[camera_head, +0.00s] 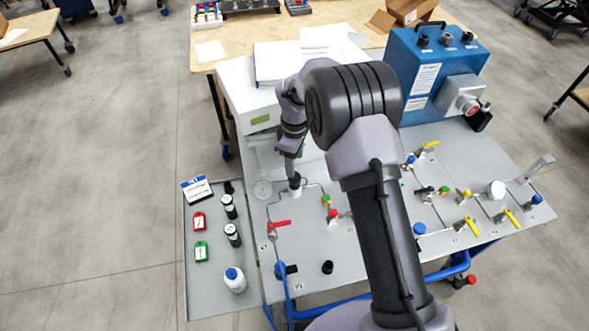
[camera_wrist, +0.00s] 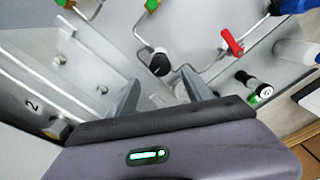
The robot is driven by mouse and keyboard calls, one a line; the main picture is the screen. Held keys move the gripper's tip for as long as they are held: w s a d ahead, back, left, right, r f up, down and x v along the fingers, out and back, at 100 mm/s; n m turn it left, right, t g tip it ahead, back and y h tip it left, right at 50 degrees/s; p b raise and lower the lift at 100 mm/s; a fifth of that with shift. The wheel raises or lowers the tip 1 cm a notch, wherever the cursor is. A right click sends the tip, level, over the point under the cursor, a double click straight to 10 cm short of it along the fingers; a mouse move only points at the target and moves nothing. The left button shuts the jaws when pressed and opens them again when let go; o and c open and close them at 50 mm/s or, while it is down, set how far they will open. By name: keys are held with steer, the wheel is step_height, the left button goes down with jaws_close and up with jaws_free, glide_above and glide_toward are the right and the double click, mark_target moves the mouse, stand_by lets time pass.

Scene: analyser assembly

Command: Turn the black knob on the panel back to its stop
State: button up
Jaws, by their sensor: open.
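The black knob (camera_wrist: 160,64) has a pale collar and stands on the grey panel (camera_wrist: 115,18), with thin metal tubing beside it. In the wrist view, my gripper (camera_wrist: 163,88) is open, one finger on each side below the knob. The knob lies just beyond the fingertips, roughly centred between them. The gap seems empty, and I see no contact.
A red-handled valve (camera_wrist: 232,42) is near the knob; it also shows in the head view (camera_head: 279,224). Green-topped valves (camera_wrist: 152,5) are close by. A side tray (camera_head: 207,296) holds vials, tags and a white bottle (camera_head: 235,280). A blue box (camera_head: 440,60) stands at the back right.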

step_height(320, 180, up, 11)
steer(key=p, duration=0.1)
steer(key=shift+p, duration=0.4)
